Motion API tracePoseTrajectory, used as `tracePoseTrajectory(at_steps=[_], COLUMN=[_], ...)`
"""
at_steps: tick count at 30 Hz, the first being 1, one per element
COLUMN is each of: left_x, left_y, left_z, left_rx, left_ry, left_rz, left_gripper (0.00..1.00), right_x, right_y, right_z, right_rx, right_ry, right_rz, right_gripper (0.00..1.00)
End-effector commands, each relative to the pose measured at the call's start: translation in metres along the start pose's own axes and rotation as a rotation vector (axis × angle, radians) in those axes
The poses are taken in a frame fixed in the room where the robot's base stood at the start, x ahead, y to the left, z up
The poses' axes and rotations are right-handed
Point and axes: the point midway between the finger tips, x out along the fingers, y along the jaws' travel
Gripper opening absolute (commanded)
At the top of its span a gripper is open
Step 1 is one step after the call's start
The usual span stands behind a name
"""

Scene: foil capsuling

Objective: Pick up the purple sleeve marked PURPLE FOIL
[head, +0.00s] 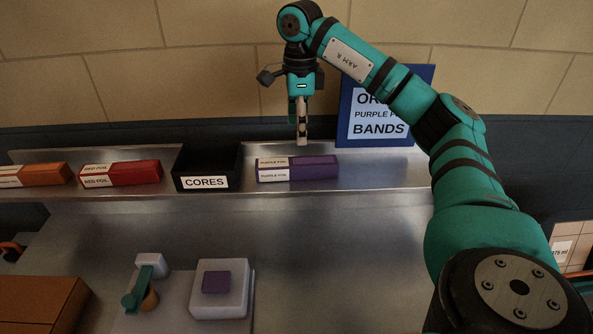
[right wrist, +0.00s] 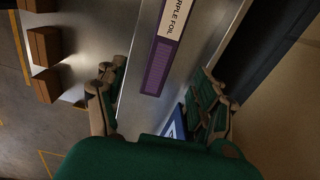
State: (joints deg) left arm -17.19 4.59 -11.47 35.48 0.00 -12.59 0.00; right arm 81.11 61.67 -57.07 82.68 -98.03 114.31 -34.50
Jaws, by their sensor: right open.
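The purple sleeve marked PURPLE FOIL (head: 314,168) lies flat on the steel shelf, to the right of the black CORES box. It also shows in the right wrist view (right wrist: 160,65), lengthwise between the two fingers and beyond them. My right gripper (head: 302,138) points down above the sleeve in the head view, with a gap that I cannot measure exactly. In the right wrist view my right gripper (right wrist: 165,110) is open, fingers wide apart on either side of the sleeve's line, with nothing between them. My left gripper is not in view.
The black CORES box (head: 206,167) stands just left of the sleeve. A red box (head: 135,173) and an orange box (head: 46,175) lie further left on the shelf (head: 380,175). A blue sign (head: 412,75) stands behind on the right. A pale device (head: 220,289) sits on the lower bench.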

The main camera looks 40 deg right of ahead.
Motion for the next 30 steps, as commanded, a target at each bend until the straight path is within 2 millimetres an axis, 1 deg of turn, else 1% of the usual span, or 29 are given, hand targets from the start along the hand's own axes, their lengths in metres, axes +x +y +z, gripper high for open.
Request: tracePoseTrajectory(at_steps=[1,2,3,6,9,14,19,21,25,30], left_x=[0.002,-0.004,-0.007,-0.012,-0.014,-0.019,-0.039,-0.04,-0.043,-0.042], left_y=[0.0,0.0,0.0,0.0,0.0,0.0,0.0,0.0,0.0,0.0], left_z=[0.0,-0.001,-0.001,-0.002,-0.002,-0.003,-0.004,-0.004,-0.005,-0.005], left_rx=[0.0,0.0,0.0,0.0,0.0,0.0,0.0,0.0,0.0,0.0], left_ry=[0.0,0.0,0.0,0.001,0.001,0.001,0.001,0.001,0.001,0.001], left_rz=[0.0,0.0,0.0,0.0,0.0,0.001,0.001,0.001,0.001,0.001], left_gripper=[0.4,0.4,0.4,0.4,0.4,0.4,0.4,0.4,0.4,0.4], right_x=[0.014,0.016,0.023,0.04,0.05,0.06,0.082,0.094,0.106,0.109], right_y=[0.001,0.0,0.0,0.0,0.0,0.0,-0.001,-0.002,-0.002,-0.003], right_z=[-0.001,-0.001,-0.001,-0.001,0.0,0.0,0.002,0.002,0.002,0.003], right_rx=[0.001,0.002,0.002,0.002,0.002,0.001,0.001,0.001,0.001,0.001], right_ry=[0.003,0.004,0.004,0.003,0.0,0.0,0.002,0.001,0.0,-0.002], right_rz=[0.005,0.003,0.002,0.002,0.0,0.001,0.004,0.003,0.001,-0.001], right_gripper=[0.69,0.69,0.69,0.69,0.69,0.69,0.69,0.69,0.69,0.69])
